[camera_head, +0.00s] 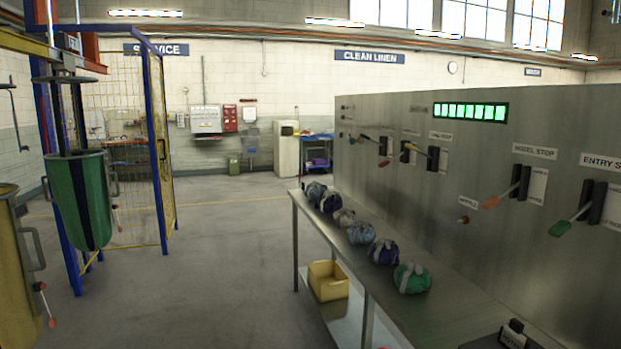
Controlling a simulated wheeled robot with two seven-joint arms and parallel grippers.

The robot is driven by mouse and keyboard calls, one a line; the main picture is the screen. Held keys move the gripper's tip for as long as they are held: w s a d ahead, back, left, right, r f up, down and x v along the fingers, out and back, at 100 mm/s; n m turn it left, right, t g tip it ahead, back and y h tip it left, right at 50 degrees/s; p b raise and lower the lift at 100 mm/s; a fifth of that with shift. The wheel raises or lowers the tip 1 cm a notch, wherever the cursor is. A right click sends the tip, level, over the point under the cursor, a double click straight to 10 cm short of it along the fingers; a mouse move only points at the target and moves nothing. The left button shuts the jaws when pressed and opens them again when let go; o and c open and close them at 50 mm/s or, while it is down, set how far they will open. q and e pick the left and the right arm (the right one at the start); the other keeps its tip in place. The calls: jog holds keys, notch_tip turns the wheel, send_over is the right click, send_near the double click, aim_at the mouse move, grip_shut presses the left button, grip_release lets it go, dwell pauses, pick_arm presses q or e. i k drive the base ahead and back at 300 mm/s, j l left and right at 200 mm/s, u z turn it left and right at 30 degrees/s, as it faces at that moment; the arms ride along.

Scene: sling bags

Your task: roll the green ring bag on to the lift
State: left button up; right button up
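A green bag (80,200) with a round rim and a side handle hangs upright from dark straps at the left. A cord with a red end hangs at its right side. The blue upright frame (158,150) with yellow mesh stands around and behind it. I cannot tell which part is the lift. An overhead yellow rail (25,43) runs in from the left edge above the bag. Neither of my grippers shows in this view.
A yellow bag (18,280) is cut off at the left edge. At right, a steel table (440,318) holds several tied bundles, with a yellow bin (327,281) below. A grey panel (420,180) with levers stands behind it. The middle floor is clear.

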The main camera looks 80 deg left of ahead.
aim_at(79, 180)
jog(key=u, duration=3.9)
jog(key=i+l+z, duration=0.2)
jog(key=i, duration=0.35)
jog(key=i+z, duration=0.25)
jog(key=i, duration=1.9)
jog(key=i+u, duration=0.15)
jog(key=i, duration=0.35)
jog(key=i+l+u, duration=0.1)
jog(key=i, duration=0.4)
jog(key=i+l+u, duration=0.15)
jog(key=i, duration=0.35)
jog(key=i+l+u, duration=0.15)
jog(key=i, duration=0.35)
jog(key=l, duration=0.1)
